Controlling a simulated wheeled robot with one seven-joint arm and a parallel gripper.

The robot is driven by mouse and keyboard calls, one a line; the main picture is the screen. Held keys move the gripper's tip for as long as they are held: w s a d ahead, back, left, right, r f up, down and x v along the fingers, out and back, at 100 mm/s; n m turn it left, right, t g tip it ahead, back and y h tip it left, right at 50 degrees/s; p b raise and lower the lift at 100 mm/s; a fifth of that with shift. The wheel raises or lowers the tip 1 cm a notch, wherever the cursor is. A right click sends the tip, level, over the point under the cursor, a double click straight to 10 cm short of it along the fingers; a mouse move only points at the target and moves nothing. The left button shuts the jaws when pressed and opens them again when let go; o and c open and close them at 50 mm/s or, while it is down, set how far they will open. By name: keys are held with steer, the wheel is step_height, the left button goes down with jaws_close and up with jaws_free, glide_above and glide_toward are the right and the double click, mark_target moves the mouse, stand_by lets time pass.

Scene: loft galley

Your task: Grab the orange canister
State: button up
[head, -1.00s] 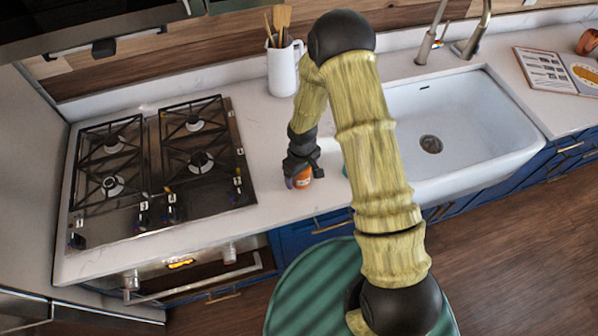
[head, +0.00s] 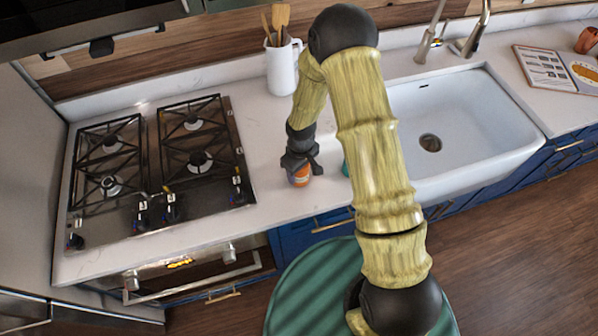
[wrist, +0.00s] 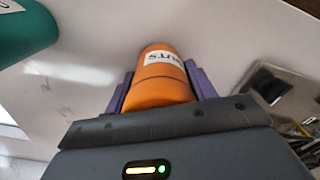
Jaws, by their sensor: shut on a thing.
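The orange canister (head: 300,177) stands on the white counter near its front edge, between the stove and the sink. My gripper (head: 299,168) is over it from above and shut on it. In the wrist view the canister (wrist: 160,78), with a white label with dark letters, sits between the two purple fingers of my gripper (wrist: 162,88). My gripper hides its upper part in the head view. I cannot tell whether its base touches the counter.
A gas stove (head: 160,170) is to the left and a white sink (head: 455,125) to the right. A teal object (wrist: 25,30) stands close by, mostly hidden by my arm in the head view. A white utensil jug (head: 283,68) stands behind.

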step_height(320, 180, up, 9)
steer(key=shift+r+b, duration=0.1)
steer(key=shift+b, duration=1.15)
